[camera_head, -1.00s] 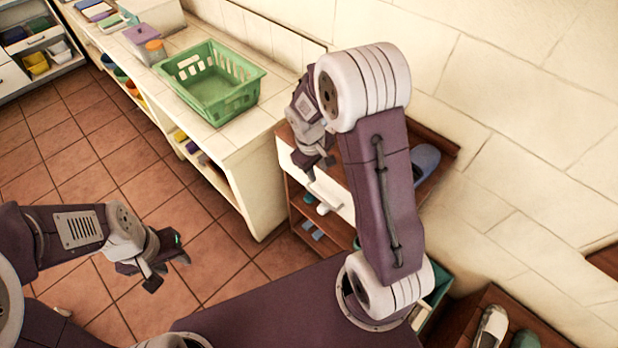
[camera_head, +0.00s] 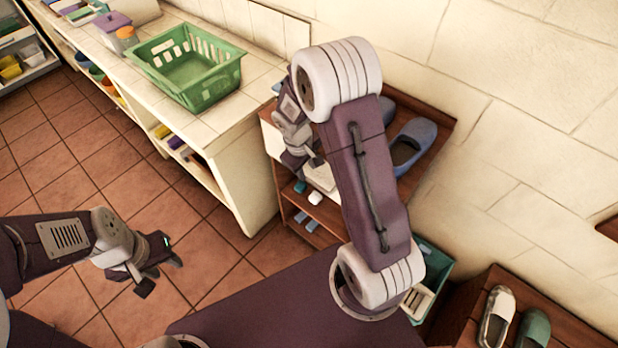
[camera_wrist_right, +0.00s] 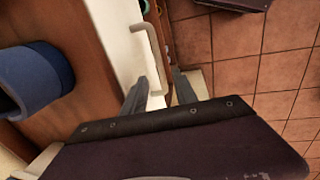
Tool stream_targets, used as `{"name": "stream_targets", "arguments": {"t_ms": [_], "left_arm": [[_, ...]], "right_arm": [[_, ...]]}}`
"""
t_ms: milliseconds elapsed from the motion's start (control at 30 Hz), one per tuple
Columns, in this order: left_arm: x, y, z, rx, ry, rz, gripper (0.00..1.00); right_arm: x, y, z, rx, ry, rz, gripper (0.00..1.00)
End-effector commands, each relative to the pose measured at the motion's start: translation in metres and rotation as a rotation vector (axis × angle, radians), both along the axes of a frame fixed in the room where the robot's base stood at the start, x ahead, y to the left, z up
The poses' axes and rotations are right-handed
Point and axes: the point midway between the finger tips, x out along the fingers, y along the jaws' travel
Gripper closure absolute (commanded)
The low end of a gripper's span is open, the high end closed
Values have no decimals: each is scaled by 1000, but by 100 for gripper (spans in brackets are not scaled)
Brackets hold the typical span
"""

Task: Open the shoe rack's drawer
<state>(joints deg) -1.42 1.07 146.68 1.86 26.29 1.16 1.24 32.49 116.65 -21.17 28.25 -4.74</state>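The shoe rack (camera_head: 440,122) is brown wood with a white drawer front under its top board, partly hidden behind my right arm. In the right wrist view the white drawer front (camera_wrist_right: 122,35) lies along the brown top edge and looks closed. Its pale bar handle (camera_wrist_right: 154,48) sticks out from it. My right gripper (camera_head: 310,165) is at the drawer front. In the right wrist view its fingers (camera_wrist_right: 160,75) are apart, one on each side of the handle's end, with gaps visible. My left gripper (camera_head: 160,276) is open and empty over the tiled floor, away from the rack.
Blue shoes (camera_head: 412,143) stand on the rack's top; one also shows in the right wrist view (camera_wrist_right: 35,75). A tiled counter with a green basket (camera_head: 190,70) adjoins the rack on the left. A teal bin (camera_head: 432,275) and a shoe bench (camera_head: 560,318) are at the right. Floor at left is clear.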

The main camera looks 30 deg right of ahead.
Motion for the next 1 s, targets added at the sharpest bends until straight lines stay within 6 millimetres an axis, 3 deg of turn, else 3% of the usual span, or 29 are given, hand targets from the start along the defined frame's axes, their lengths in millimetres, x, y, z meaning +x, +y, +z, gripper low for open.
{"name": "stream_targets", "arguments": {"t_ms": [100, 233, 600, 633, 733, 767, 1000], "left_arm": [[0, 0, -5, 0, 0, 0, 62], [0, 0, -8, 0, 0, 0, 62], [0, 0, -9, 0, 0, 0, 62], [0, 0, -9, 0, 0, 0, 62], [0, 0, -9, 0, 0, 0, 62], [0, 0, -9, 0, 0, 0, 62], [0, 0, -9, 0, 0, 0, 62]], "right_arm": [[1, -5, -28, 0, 5, -1, 66], [3, -8, -49, 0, 2, 0, 66], [4, -11, -59, 0, -1, 0, 66], [4, -11, -59, 0, -1, 0, 68], [4, -11, -59, 0, 0, 0, 96], [4, -11, -59, 0, -1, 0, 100], [4, -11, -59, 0, 0, 0, 100]]}}
